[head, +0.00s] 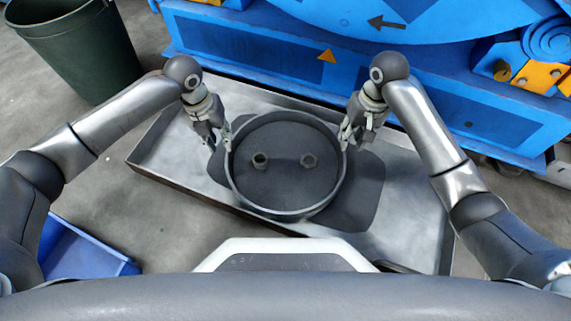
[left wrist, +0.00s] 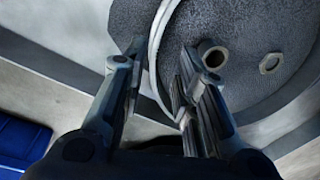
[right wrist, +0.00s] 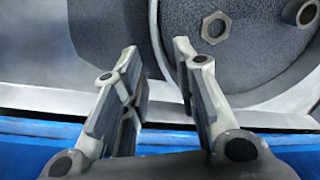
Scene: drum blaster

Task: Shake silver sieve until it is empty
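The silver sieve (head: 286,196), a round pan with a raised rim and dark floor, appears to rest level on a dark mat in the metal tray. Two metal pieces lie inside it: a tube-like nut (head: 260,160) left of centre and a hex nut (head: 309,160) to the right. My left gripper (head: 226,138) is at the sieve's left rim; in the left wrist view its fingers (left wrist: 155,78) stand apart with the rim between them. My right gripper (head: 345,136) is at the right rim; in the right wrist view its fingers (right wrist: 157,72) also stand apart around the rim.
The metal tray (head: 415,215) lies under the sieve, with the dark mat (head: 366,190) inside. A large blue machine (head: 430,105) stands behind it. A dark green bin (head: 80,50) is at the back left, and a blue container (head: 85,250) is on the floor at the front left.

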